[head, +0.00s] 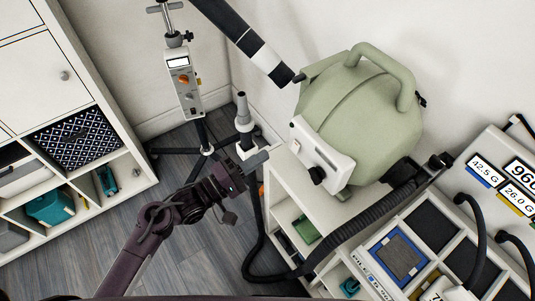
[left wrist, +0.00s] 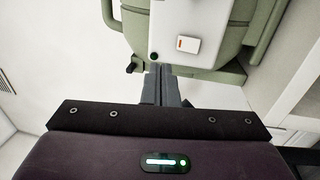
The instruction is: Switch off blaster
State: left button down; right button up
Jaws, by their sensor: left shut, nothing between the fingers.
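The blaster is a rounded sage-green machine (head: 362,115) with a top handle, standing on a white shelf unit. Its white control panel (head: 325,152) faces left and has a black knob (head: 317,175) near its lower edge. In the left wrist view the panel (left wrist: 170,20) fills the top middle and carries a white switch with an orange mark (left wrist: 187,45) and a small dark round part (left wrist: 154,57). My left gripper (head: 264,157) is shut and empty, just left of the panel. Its fingertips (left wrist: 161,70) point toward the panel's edge; I cannot tell whether they touch.
A black ribbed hose (head: 375,225) curves from the blaster down past the shelf unit (head: 290,185). A stand with a control box (head: 184,83) is behind my arm. A scale-like display counter (head: 505,180) stands right, a cube shelf (head: 70,130) left.

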pick_arm(q)
jog(key=s+a+r, duration=0.1)
jog(key=s+a, duration=0.2)
jog(key=a, duration=0.1)
jog(key=shift+s+a+r+b, duration=0.15)
jog(key=shift+s+a+b, duration=0.1)
jog(key=shift+a+b, duration=0.1)
